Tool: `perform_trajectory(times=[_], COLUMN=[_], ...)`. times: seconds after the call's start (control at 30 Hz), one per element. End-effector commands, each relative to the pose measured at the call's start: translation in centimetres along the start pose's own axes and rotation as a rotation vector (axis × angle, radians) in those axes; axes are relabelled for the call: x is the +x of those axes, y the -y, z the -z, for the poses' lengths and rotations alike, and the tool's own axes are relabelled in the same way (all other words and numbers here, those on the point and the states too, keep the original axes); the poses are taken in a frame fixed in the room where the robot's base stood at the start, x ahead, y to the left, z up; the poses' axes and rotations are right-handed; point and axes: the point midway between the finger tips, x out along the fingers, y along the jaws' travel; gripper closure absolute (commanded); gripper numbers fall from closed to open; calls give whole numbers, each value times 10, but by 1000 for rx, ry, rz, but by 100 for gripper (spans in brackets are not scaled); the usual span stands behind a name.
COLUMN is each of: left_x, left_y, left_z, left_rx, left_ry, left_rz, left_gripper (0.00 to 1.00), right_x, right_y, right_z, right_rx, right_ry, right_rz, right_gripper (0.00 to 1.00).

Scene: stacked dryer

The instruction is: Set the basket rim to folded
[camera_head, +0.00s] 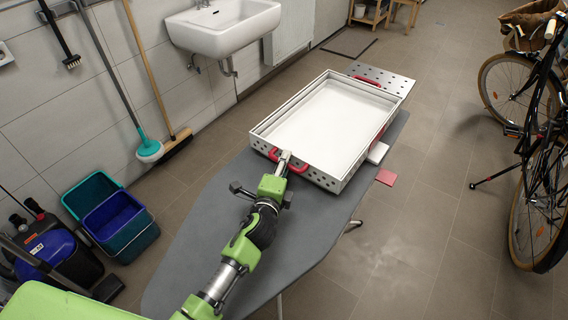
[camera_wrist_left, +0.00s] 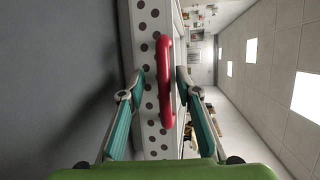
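A white basket (camera_head: 335,115) with perforated sides and a pale inside lies on the grey ironing board (camera_head: 215,220). Its rim stands around the inside. A flat perforated panel (camera_head: 385,79) extends at its far end. A red handle (camera_head: 299,168) is on the near end and another red handle (camera_head: 367,81) on the far end. My left gripper (camera_head: 285,157) is at the near handle. In the left wrist view, its open fingers (camera_wrist_left: 160,76) are on either side of the red handle, with a gap visible on both sides. My right gripper is not in view.
A sink (camera_head: 223,28) hangs on the left wall. A broom (camera_head: 178,140), a mop and blue and green buckets (camera_head: 118,220) stand at left. A bicycle (camera_head: 535,130) stands at right. A small red pad (camera_head: 386,177) is beside the board. The floor between board and bicycle is clear.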

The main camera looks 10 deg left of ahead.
Motion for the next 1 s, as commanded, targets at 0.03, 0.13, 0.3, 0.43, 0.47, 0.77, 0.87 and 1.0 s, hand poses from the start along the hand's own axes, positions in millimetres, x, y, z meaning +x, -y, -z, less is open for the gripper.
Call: perform_trajectory(times=[0.03, 0.13, 0.3, 0.43, 0.47, 0.77, 0.87, 1.0], left_x=[0, -1, -18, -44, -52, -108, -117, -122], left_y=[-3, -3, -2, -2, -2, 0, 0, 0], left_z=[0, 0, 0, 0, 0, 0, 0, 0], left_rx=[0, 0, 0, -1, -1, -1, -1, 0], left_ry=[1, 1, 1, -1, -1, 0, 0, 0], left_rz=[-6, -5, -4, -2, -2, 0, 1, 2], left_gripper=[72, 72, 72, 72, 72, 72, 72, 72], right_x=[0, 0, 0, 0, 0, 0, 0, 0], right_y=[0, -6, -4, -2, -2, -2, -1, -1], right_z=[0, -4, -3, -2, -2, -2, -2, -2], right_rx=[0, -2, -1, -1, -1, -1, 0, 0], right_ry=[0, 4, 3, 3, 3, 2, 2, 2], right_rz=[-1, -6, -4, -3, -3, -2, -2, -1], right_gripper=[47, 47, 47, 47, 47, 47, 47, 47])
